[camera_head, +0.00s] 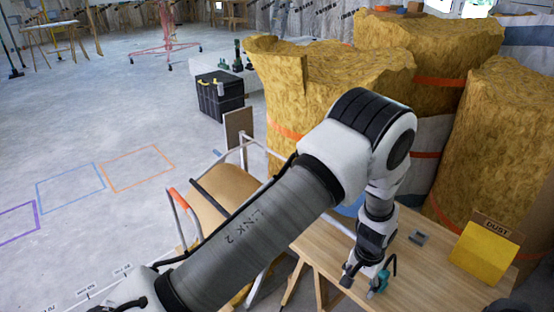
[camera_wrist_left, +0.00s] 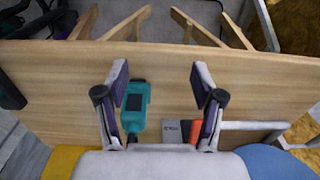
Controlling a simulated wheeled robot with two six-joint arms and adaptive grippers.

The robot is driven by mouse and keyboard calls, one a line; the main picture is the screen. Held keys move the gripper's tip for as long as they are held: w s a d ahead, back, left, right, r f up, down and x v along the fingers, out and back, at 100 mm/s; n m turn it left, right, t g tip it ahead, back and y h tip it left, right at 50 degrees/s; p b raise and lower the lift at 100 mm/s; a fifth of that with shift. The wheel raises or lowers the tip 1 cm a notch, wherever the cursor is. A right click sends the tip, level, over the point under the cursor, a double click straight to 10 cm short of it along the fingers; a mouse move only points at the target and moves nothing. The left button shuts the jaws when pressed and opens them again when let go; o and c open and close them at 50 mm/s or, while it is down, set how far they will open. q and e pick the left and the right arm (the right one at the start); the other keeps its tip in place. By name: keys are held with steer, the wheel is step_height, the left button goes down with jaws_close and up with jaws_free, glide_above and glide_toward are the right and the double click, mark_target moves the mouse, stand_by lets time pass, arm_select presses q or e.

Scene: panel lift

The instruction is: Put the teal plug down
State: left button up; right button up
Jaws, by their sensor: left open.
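The teal plug (camera_wrist_left: 136,106), a teal body with a dark face, lies on the wooden table (camera_wrist_left: 60,105) in the left wrist view. It sits between the open fingers of my left gripper (camera_wrist_left: 160,80), nearer the left finger in the picture, and a gap to the other finger shows. In the head view a bit of teal (camera_head: 381,282) shows beside my left gripper (camera_head: 364,280), low over the table's (camera_head: 330,245) front part; the rest is hidden by the gripper. I cannot tell whether a finger touches it. My right gripper is not in view.
A yellow box marked DUST (camera_head: 485,254) and a small grey part (camera_head: 419,238) are on the table. Tall yellow insulation rolls (camera_head: 325,80) stand behind; a chair (camera_head: 222,193) stands left.

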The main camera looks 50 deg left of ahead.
arm_select(q)
steer(key=s+a+f, duration=0.2)
steer(key=s+f, duration=0.3)
steer(key=s, duration=0.4)
steer(key=s+a+f, duration=0.2)
steer(key=s+f, duration=0.3)
steer(key=s, duration=1.4)
steer(key=shift+r, duration=0.3)
steer(key=shift+s+a, duration=0.1)
